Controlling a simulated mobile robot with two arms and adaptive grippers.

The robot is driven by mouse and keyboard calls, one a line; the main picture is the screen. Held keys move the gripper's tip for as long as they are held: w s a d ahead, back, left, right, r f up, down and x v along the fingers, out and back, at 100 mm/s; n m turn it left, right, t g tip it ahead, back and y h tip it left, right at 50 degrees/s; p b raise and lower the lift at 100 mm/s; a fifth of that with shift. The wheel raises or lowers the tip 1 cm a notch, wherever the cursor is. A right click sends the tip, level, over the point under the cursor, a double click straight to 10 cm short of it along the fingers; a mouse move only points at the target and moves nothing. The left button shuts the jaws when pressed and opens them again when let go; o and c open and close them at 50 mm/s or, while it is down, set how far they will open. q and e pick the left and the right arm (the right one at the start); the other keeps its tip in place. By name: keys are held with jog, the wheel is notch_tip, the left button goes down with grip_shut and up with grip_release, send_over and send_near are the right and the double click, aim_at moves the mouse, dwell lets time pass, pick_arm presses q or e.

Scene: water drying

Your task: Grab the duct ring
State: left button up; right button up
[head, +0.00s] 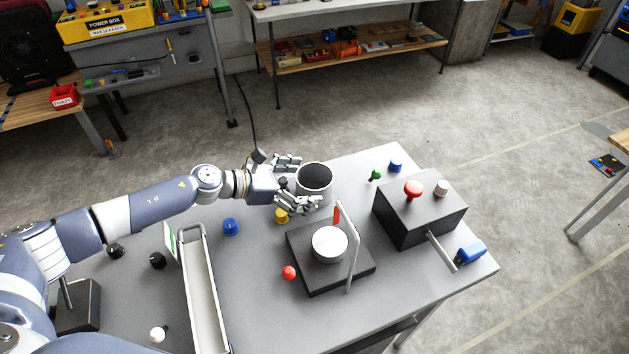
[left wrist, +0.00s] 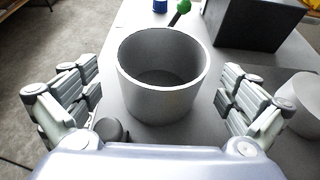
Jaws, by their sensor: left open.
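The duct ring (head: 314,179) is a short grey-white cylinder with an open top and a dark inside. It stands upright on the grey table near its far edge. My left gripper (head: 305,181) is open at the ring, with one finger on the far side and one on the near side. In the left wrist view the ring (left wrist: 163,75) sits ahead between the spread fingers of the gripper (left wrist: 160,100), with gaps on both sides. My right gripper is not in view.
A black base with a white cylinder (head: 329,244) and an upright metal bar stands just nearer. A dark box (head: 421,212) with a red knob (head: 413,189) is to the right. Small coloured knobs, such as a blue one (head: 231,227) and a green one (head: 376,175), lie around.

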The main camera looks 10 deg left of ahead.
pick_arm(q)
jog(key=shift+x, duration=1.45)
jog(key=shift+s, duration=0.1)
jog(key=c, duration=1.1)
